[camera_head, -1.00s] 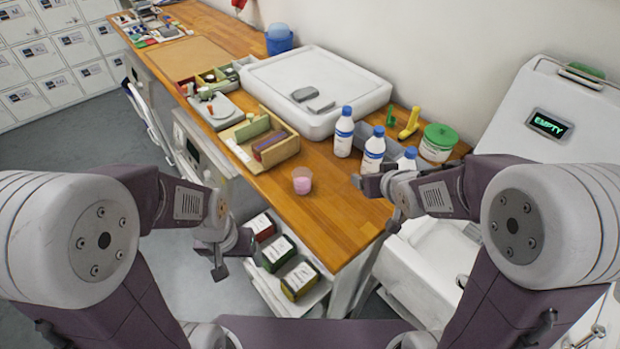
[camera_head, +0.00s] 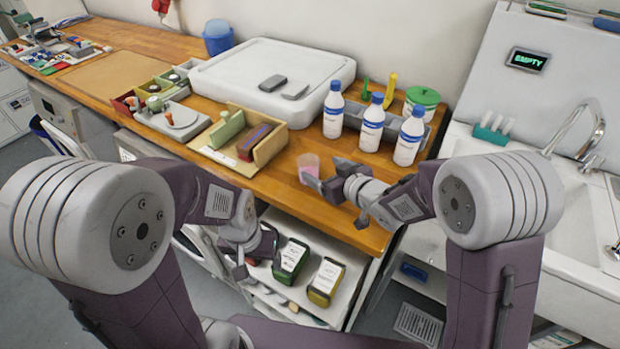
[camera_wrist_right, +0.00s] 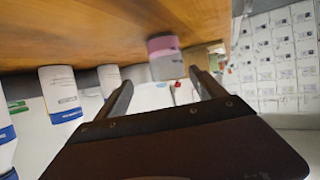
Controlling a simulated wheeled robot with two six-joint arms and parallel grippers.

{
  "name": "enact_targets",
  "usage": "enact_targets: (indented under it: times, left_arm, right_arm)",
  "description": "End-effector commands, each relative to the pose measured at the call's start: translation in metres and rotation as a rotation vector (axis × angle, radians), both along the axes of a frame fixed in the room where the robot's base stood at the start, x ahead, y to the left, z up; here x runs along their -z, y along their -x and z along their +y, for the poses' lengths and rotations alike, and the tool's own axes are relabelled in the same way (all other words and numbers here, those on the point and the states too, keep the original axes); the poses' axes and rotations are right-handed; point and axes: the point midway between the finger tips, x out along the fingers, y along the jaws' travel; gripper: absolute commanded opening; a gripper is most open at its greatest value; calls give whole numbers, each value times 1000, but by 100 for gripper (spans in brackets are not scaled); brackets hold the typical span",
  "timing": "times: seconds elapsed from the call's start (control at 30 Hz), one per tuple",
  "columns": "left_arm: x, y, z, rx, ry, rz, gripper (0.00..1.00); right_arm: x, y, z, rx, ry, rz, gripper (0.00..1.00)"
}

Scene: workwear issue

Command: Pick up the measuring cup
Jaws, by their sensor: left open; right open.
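The measuring cup (camera_head: 308,165) is a small translucent cup with pink contents. It stands upright near the front edge of the wooden counter (camera_head: 282,186). My right gripper (camera_head: 326,178) is open, low over the counter just right of the cup, with its fingers pointing at it. In the right wrist view, which is upside down, the cup (camera_wrist_right: 166,60) lies ahead, lined up between the two open fingers (camera_wrist_right: 162,80). I cannot tell whether they touch it. My left gripper (camera_head: 252,256) is open and empty, below counter height in front of the shelf.
Several white bottles with blue caps (camera_head: 370,128) stand behind my right gripper, near a green-lidded tub (camera_head: 422,98). A wooden organizer box (camera_head: 265,146) is left of the cup, and a large white tray (camera_head: 225,82) is behind. A sink (camera_head: 590,215) is at right.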

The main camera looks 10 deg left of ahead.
Motion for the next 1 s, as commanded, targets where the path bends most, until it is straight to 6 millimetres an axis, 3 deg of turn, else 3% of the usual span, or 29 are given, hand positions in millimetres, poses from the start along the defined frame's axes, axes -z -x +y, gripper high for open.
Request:
enact_targets:
  times: [0.2,0.4,0.63,0.8,1.0]
  left_arm:
    - [3,0,0,0,0,0,76]
    - [3,0,0,0,0,0,76]
    - [3,0,0,0,0,0,76]
    - [1,0,0,0,0,0,76]
    - [0,0,0,0,0,0,76]
  right_arm:
    - [5,1,6,-9,1,2,80]
    - [17,-19,25,-9,1,2,80]
    - [22,-27,33,-9,2,3,80]
    - [33,-44,57,-10,2,2,80]
    - [39,-55,66,-8,2,2,80]
